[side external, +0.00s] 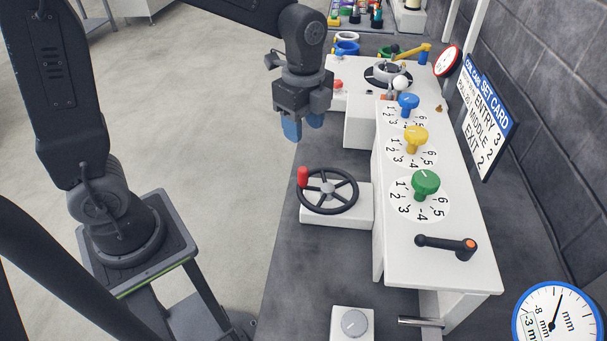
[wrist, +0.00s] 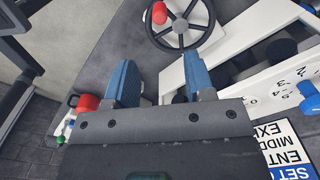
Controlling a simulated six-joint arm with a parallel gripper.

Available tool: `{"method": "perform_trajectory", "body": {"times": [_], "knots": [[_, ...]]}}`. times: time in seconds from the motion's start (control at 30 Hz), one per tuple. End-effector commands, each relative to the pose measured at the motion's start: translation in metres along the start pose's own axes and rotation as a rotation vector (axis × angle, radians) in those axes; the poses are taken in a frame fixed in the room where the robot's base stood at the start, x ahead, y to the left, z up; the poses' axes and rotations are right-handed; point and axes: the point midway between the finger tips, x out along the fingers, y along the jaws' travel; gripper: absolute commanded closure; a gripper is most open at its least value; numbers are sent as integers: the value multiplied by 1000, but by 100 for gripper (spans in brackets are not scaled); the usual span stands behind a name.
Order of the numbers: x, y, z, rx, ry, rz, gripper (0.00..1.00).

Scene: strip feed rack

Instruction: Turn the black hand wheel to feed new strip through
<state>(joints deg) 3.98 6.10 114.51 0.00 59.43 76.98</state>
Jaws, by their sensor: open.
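The black hand wheel (side external: 328,190) lies flat on a white block in the side external view, with a red upright handle (side external: 303,177) on its left rim. The wheel also shows at the top of the wrist view (wrist: 181,22), with its red handle (wrist: 159,13) at the upper left of the rim. My gripper (side external: 302,130) hangs above the bench behind the wheel in the side external view, apart from it. Its blue fingers stand apart in the wrist view (wrist: 163,85), with nothing between them. No strip can be made out.
Right of the wheel, a white rack (side external: 462,277) carries blue (side external: 408,102), yellow (side external: 416,135) and green (side external: 425,182) knobs and a black crank (side external: 446,243). Gauges and a set card (side external: 483,110) stand along the wall.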

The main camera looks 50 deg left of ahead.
Motion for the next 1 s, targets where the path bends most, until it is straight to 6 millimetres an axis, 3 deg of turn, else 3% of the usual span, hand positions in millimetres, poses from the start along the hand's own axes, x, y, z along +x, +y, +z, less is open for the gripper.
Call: {"method": "perform_trajectory", "body": {"times": [0.17,0.63,0.8,1.0], "knots": [[20,0,0,5,-1,5,51],[111,1,0,2,-1,5,51],[130,0,0,1,0,2,51],[136,0,0,1,0,0,51]]}}
